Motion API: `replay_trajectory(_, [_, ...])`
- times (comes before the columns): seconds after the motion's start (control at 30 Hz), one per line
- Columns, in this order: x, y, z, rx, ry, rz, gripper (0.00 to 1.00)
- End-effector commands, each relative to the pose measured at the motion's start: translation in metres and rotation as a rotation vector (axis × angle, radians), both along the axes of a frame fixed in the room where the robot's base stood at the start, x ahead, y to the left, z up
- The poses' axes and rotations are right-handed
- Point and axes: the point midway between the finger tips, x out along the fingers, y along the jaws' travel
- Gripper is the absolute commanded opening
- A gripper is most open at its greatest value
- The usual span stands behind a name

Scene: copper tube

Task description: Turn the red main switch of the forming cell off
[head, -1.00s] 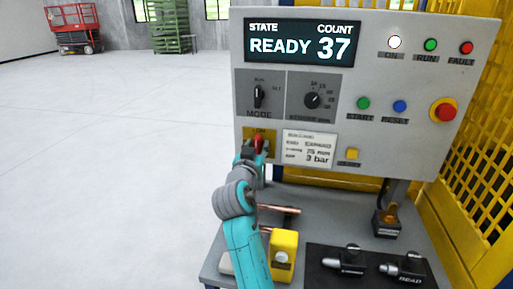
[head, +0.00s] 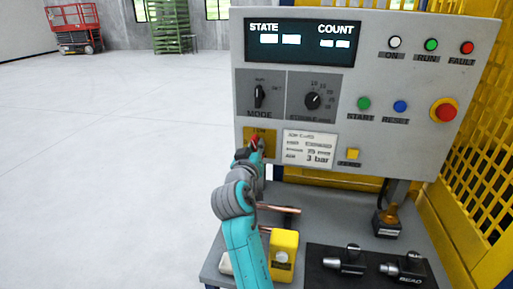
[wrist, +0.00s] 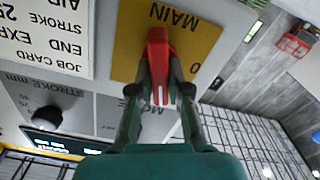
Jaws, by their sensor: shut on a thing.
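The red main switch handle (head: 254,139) sits on a yellow plate (head: 270,134) at the lower left of the grey control panel (head: 400,75). My gripper (head: 257,148) is shut on the handle. In the head view the handle leans to the left. In the wrist view the red handle (wrist: 158,50) is between the two fingers of my gripper (wrist: 160,92), in front of the plate (wrist: 195,45) marked MAIN and 0. The display (head: 303,42) shows only short bars under STATE and COUNT.
The mode knob (head: 260,96) and stroke knob (head: 312,100) are just above the switch. A job card (head: 310,148) is close on its right. Below are copper tubes (head: 278,209), a yellow block (head: 284,250) and a black mat (head: 350,285) with tools. Open floor lies left.

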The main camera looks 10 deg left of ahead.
Motion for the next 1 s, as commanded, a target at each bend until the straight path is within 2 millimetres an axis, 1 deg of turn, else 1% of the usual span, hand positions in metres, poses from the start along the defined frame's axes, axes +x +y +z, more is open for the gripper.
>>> replay_trajectory(0.7, [0.0,0.0043,-0.0039,-0.682,0.024,0.002,0.0])
replay_trajectory(1.0, [0.0,0.0051,-0.0057,-0.947,0.033,0.002,0.0])
